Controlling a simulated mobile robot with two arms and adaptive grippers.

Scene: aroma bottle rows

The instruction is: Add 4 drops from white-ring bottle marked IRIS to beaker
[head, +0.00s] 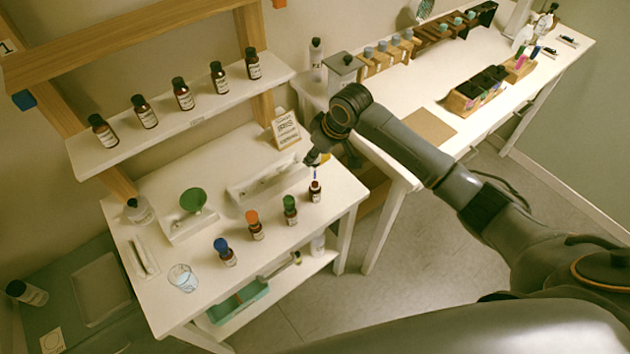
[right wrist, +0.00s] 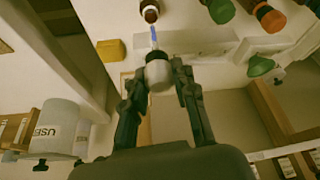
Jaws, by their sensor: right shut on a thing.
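My right gripper (head: 318,158) is at the right end of the white table. It is shut on a dropper with a pale grey-white bulb (right wrist: 158,76) and a thin, bluish stem. The stem points at an uncapped brown bottle (head: 315,191), whose dark mouth also shows in the right wrist view (right wrist: 150,12). I cannot tell whether the tip is inside the mouth or just above it. The bottle stands upright; its label and ring are too small to read. The clear glass beaker (head: 183,278) stands at the table's front left. My left gripper is out of view.
Bottles with green (head: 290,210), orange (head: 254,226) and blue (head: 225,252) caps stand between the uncapped bottle and the beaker. Behind are a green dish (head: 194,200), a white tray (head: 245,193) and a small card (head: 285,130). Several dark-capped bottles line the shelf (head: 205,112).

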